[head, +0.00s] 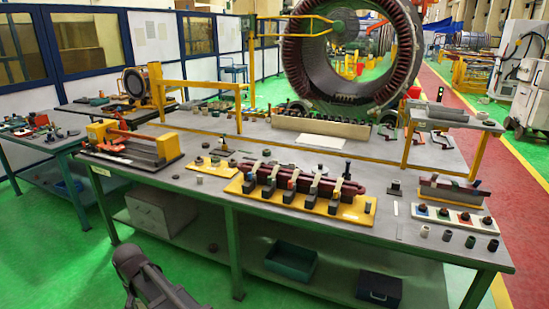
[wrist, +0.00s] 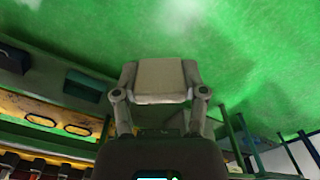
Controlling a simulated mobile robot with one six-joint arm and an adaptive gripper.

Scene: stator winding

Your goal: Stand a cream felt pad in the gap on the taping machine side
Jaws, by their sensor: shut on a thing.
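My gripper (wrist: 161,88) is shut on a cream felt pad (wrist: 162,76) in the wrist view. The pad is a pale block, held crosswise between the two fingertips, with green floor behind it. In the head view the gripper and pad are not visible; only part of my arm shows at the bottom left. A dark red coil (head: 335,183) lies in a row of dark and pale supports on a yellow plate (head: 350,213) at the middle of the bench.
The long grey bench (head: 185,185) also carries a yellow-and-black fixture (head: 165,148) at left and a white strip with coloured parts (head: 440,214) at right. Several small cylinders stand near the right front edge. A large stator ring (head: 297,60) stands behind.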

